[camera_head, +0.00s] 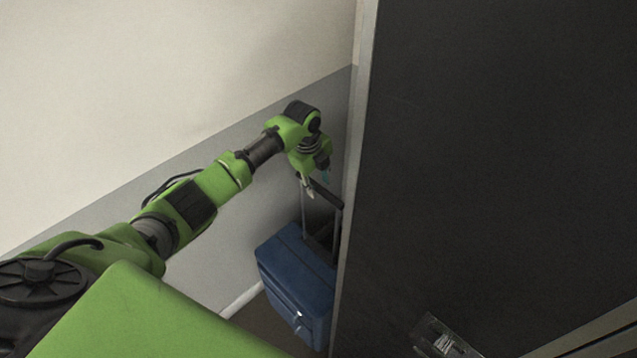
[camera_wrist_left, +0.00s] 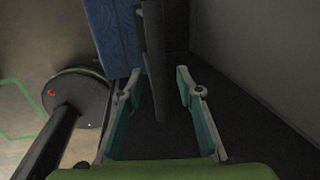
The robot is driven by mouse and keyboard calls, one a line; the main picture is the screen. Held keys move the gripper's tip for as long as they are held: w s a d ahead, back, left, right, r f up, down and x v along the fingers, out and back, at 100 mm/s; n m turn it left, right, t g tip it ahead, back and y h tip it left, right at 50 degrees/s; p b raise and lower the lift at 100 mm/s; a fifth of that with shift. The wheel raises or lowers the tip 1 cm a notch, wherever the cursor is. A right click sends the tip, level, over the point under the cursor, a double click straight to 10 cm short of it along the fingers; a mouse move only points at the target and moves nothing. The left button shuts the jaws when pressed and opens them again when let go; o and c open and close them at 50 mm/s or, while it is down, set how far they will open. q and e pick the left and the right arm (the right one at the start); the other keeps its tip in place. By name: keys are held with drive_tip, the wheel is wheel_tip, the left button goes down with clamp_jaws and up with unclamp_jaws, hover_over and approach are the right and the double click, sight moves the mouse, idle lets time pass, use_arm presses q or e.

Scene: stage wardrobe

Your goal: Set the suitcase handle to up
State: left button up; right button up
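The blue suitcase (camera_head: 295,278) stands upright on the floor between the wall and a tall dark panel. Its handle (camera_head: 338,222) is extended well above the case, with thin rods and a dark crossbar at the top. My left gripper (camera_head: 314,190) points down at the crossbar. In the left wrist view, the gripper (camera_wrist_left: 159,80) is open, its two teal fingers on either side of the dark handle bar (camera_wrist_left: 154,60), with visible gaps. The blue suitcase (camera_wrist_left: 113,35) lies beyond the fingers at the top. My right gripper is not in view.
The tall dark panel (camera_head: 490,170) stands close to the right of the suitcase, its pale edge (camera_head: 352,180) partly hiding the case. The grey and cream wall (camera_head: 180,75) is close on the left. A small metallic fitting (camera_head: 443,341) shows at the bottom.

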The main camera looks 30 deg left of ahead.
use_arm(q)
wheel_tip(320, 180, up, 12)
drive_tip(key=s, duration=0.2)
drive_tip(key=shift+s+a+f, duration=0.15)
drive_tip(key=shift+a, duration=0.25)
